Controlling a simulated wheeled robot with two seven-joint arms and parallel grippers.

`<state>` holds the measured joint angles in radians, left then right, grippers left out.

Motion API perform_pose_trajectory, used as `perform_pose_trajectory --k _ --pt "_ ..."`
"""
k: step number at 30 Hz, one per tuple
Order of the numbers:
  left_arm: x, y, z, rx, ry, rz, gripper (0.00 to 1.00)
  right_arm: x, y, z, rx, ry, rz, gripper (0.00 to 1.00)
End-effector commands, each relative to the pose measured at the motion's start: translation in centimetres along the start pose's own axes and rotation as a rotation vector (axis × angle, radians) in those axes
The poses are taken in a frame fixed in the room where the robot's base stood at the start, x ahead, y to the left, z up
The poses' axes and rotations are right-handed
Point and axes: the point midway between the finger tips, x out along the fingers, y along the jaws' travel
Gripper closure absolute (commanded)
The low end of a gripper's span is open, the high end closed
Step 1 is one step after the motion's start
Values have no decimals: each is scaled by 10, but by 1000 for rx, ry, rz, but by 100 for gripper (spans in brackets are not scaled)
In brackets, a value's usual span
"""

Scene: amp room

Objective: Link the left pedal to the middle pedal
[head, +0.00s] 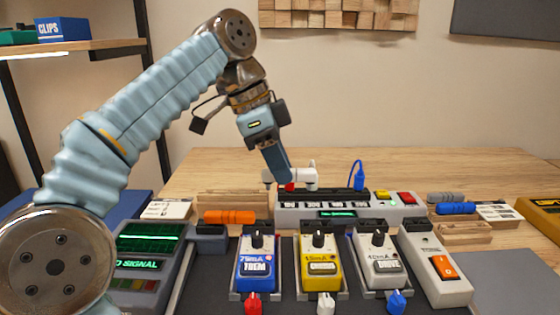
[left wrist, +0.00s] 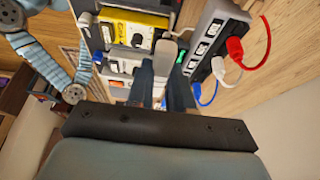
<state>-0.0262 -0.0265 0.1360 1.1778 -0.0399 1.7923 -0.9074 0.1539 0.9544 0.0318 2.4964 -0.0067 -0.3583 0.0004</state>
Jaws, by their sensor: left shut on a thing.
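The blue left pedal (head: 257,268) and the yellow middle pedal (head: 320,268) stand side by side on the dark board, with a gap between them. The yellow pedal also shows in the left wrist view (left wrist: 140,20). My left gripper (head: 288,178) is above and behind these pedals, in front of the power unit. My right gripper is out of view.
The power unit (head: 350,208) stands behind the pedals, with a blue plug (head: 360,180) on it. A white pedal (head: 380,264), an orange-switch pedal (head: 440,270) and a tuner-like unit (head: 146,255) flank them. An orange piece (head: 230,217) and a blue piece (head: 456,208) lie on wooden holders.

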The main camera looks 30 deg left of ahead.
Motion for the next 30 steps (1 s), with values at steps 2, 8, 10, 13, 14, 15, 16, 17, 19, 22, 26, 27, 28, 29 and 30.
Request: perform_pose_trajectory --k 2,8,10,13,14,15,16,17,19,22,26,27,28,29,30 --pt "6 0 3 -1 -1 1 100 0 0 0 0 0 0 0" --pt "30 0 13 -1 -1 1 100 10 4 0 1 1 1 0" --pt "37 0 16 -1 -1 1 100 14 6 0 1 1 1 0" --pt "47 0 20 -1 0 -1 100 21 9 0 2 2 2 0" --pt "49 0 21 -1 0 -1 100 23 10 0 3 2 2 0" --pt "52 0 22 -1 0 -1 100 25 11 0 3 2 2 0" --pt "54 0 23 -1 0 0 100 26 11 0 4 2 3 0" --pt "55 0 23 -1 0 0 100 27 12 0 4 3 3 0" --pt "58 0 24 -1 0 0 100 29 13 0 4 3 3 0" --pt "59 0 25 -1 0 0 100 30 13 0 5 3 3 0" --pt "60 0 25 -1 0 0 100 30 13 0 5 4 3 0" --pt "60 0 25 -1 0 0 100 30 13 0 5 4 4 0" --pt "60 0 25 -1 0 0 100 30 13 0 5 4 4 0" --pt "60 0 25 -1 0 0 100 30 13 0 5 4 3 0" --pt "59 0 25 -1 0 0 100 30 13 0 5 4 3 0"
